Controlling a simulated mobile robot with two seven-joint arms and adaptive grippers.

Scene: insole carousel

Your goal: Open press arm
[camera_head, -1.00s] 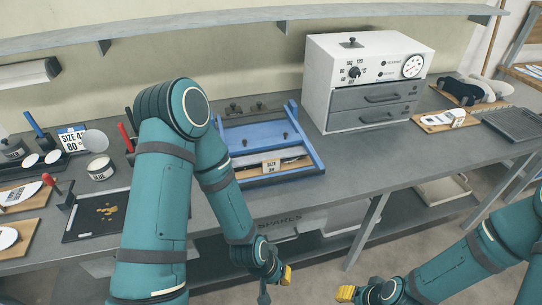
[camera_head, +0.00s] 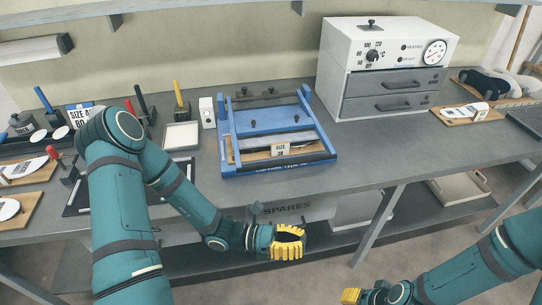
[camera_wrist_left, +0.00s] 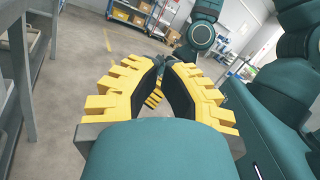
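The blue press frame (camera_head: 226,125) sits on the bench at the middle, with blue side rails, a blue crossbar and two dark knobs. I cannot tell clearly which part is the press arm. My left gripper (camera_head: 288,240) is in front of the bench, below its front edge and apart from the press. In the left wrist view its yellow fingers (camera_wrist_left: 161,85) stand apart with nothing between them. My right gripper (camera_head: 350,296) shows only partly at the bottom.
A white oven (camera_head: 335,65) with grey drawers stands right of the press. Left of it are a white block (camera_head: 207,112), a shallow tray (camera_head: 181,136) and upright-handled tools. The "SPARES" bin (camera_head: 300,210) is under the bench. A shelf (camera_head: 180,6) runs above.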

